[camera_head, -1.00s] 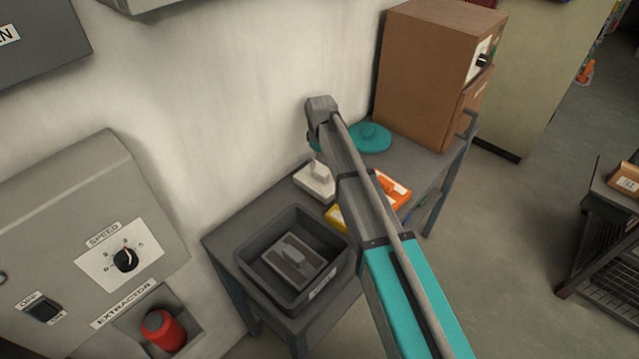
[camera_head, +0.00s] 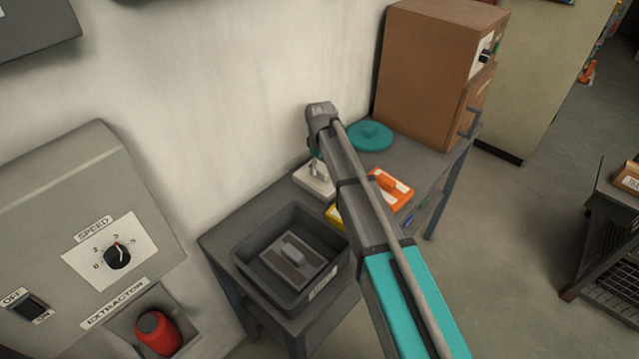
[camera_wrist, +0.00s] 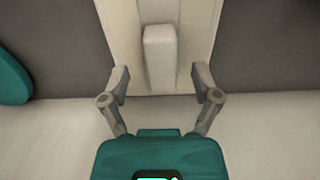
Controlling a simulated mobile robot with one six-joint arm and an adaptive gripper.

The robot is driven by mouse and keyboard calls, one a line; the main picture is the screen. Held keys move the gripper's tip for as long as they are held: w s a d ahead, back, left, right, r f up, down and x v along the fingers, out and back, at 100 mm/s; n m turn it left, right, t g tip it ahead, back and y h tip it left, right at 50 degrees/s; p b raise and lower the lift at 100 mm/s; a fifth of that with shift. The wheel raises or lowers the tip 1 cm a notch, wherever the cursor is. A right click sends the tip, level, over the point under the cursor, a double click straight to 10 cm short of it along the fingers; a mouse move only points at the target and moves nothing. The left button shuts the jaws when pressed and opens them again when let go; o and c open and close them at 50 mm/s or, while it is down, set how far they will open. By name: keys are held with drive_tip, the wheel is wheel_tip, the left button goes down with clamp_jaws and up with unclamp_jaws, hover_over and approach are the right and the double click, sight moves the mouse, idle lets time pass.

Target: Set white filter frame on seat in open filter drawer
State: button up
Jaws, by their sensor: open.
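The white filter frame (camera_head: 309,184) lies on the grey table near the wall. In the wrist view the white frame (camera_wrist: 195,45) shows its raised block handle (camera_wrist: 160,62) pointing up at the camera. My gripper (camera_wrist: 160,78) is open, with one finger on each side of the handle and a gap on both sides. In the head view my gripper (camera_head: 317,166) is over the white frame, partly hidden by my arm. I cannot make out an open filter drawer in either view.
A dark grey bin (camera_head: 236,258) holds a grey filter frame (camera_head: 298,262). An orange frame (camera_head: 393,190), a partly hidden yellow one (camera_head: 335,215) and a teal disc (camera_head: 370,136) share the table (camera_head: 410,152). A brown cabinet (camera_head: 425,75) stands behind. The extractor panel (camera_head: 75,230) is at left.

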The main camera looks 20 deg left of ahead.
drive_tip(key=shift+f+b, duration=0.6)
drive_tip(key=shift+f, duration=0.25)
clamp_jaws()
